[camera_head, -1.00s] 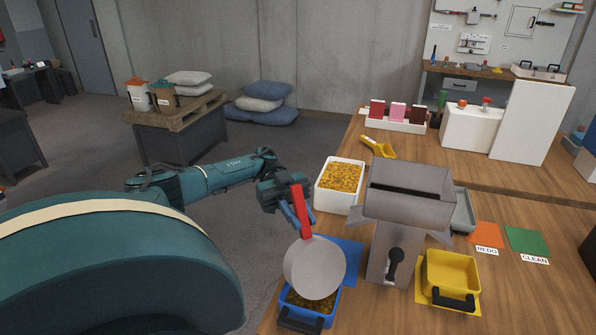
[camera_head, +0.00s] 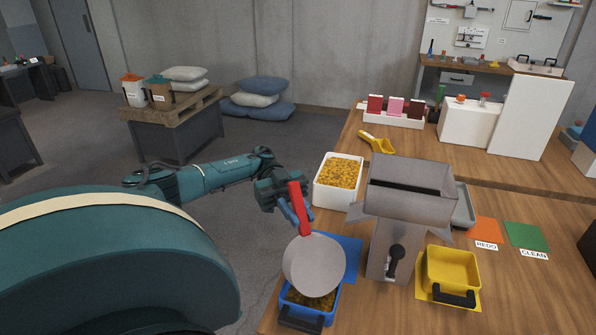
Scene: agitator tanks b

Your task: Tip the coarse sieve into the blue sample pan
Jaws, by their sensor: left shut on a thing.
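The coarse sieve (camera_head: 314,265) is a round grey disc with a red handle (camera_head: 299,208). My left gripper (camera_head: 296,208) is shut on that red handle. The sieve is steeply tilted, its round face turned toward the camera, over the blue sample pan (camera_head: 283,299). The pan stands on a blue mat (camera_head: 351,250) at the table's front left edge and holds yellow-brown grains. The sieve hides much of the pan, and I cannot tell whether they touch. My right gripper is not in view.
A grey metal hopper (camera_head: 408,210) with a black handle stands right of the sieve. A white bin (camera_head: 318,193) of yellow grains is behind it. A yellow pan (camera_head: 452,268) is to the right, near orange (camera_head: 487,230) and green (camera_head: 525,236) mats.

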